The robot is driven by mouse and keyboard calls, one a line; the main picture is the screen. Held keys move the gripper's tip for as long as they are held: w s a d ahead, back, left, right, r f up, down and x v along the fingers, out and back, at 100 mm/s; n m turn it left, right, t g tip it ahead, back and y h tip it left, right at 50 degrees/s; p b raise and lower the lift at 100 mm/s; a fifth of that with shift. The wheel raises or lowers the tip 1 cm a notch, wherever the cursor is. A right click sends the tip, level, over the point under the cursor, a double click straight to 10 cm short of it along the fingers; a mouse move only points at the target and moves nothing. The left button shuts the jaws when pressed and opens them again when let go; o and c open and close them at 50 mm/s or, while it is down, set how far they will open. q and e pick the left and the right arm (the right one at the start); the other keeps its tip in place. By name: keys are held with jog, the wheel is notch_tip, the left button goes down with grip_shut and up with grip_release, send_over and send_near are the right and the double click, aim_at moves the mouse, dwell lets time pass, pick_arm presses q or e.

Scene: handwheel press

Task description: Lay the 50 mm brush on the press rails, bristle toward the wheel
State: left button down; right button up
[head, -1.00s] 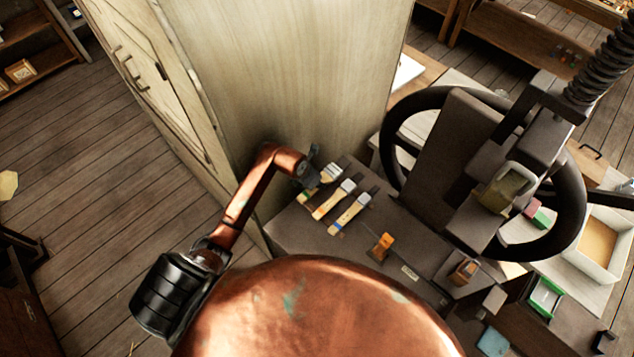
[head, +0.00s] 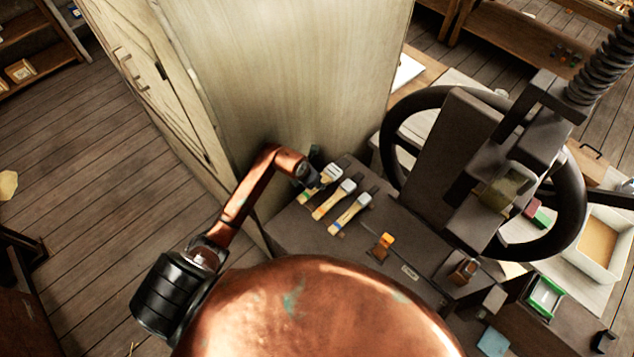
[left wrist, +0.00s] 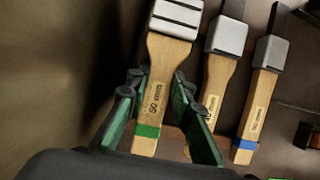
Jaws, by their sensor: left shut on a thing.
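The 50 mm brush (left wrist: 157,95) has a wooden handle with a green band and a pale ferrule. It also shows in the head view (head: 332,171) as the leftmost of three brushes on the dark bench top. My left gripper (left wrist: 160,82) is shut on its handle, with a green finger on each side. In the head view my left gripper (head: 312,182) is at the bench's back left, beside the cabinet. The press (head: 455,150) with its large black handwheel (head: 572,205) stands to the right. I cannot make out its rails clearly. My right gripper is not in view.
Two other brushes, a middle one (left wrist: 219,75) and a blue-banded one (left wrist: 258,95), lie close to the right. A small orange object (head: 382,246) lies nearer the front. A tall pale cabinet (head: 300,75) rises close behind and left of the gripper.

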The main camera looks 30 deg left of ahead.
pick_arm(q)
jog(key=shift+f+b, duration=0.3)
jog(key=shift+f, duration=0.25)
jog(key=shift+f, duration=0.3)
jog(key=c, duration=1.8)
grip_release()
jog(key=shift+o, duration=1)
jog(key=shift+s+a+r, duration=0.1)
jog(key=shift+r, duration=0.3)
jog(key=v, duration=1.1)
